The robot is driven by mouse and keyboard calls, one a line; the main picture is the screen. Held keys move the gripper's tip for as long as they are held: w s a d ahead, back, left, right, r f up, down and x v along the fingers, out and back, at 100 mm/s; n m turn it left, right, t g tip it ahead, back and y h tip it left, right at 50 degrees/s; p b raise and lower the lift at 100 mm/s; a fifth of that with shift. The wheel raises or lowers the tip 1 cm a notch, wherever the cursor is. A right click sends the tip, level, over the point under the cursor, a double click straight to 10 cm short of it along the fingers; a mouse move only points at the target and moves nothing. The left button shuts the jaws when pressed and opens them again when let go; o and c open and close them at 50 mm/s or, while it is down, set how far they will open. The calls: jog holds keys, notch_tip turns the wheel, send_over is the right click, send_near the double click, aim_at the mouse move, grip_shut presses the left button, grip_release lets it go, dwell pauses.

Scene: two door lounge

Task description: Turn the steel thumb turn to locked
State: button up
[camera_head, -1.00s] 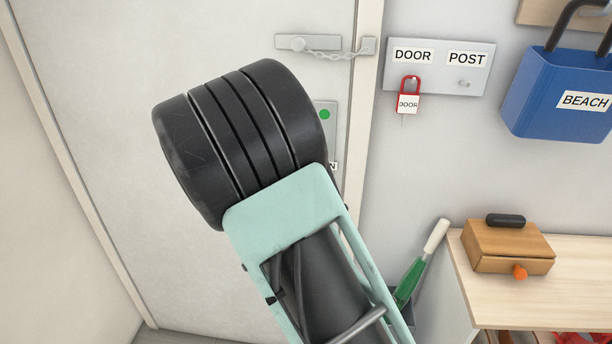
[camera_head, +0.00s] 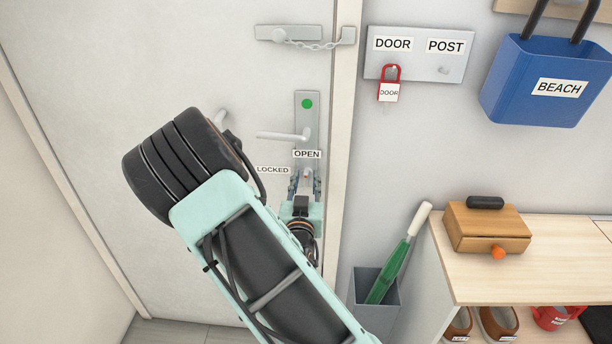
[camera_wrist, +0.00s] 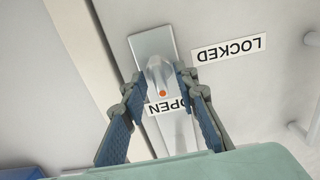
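The steel thumb turn (camera_wrist: 157,70) sits on the door's lock plate (camera_wrist: 150,43) in the wrist view. Its orange-dotted end lies at the OPEN label (camera_wrist: 172,106), which it partly covers. The LOCKED label (camera_wrist: 229,49) is off to one side; in the head view it (camera_head: 273,170) is left of the plate and the OPEN label (camera_head: 307,154) is just above the turn. My gripper (camera_wrist: 160,80) has its two fingers apart, one on each side of the thumb turn. I cannot tell whether either finger touches it. In the head view my gripper (camera_head: 305,184) hides most of the turn.
A lever handle (camera_head: 285,135) and green dot are above the turn. A door chain (camera_head: 305,40) is higher up.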

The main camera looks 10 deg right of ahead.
jog(key=shift+w+d, duration=0.15)
jog(key=shift+w, duration=0.5)
grip_shut()
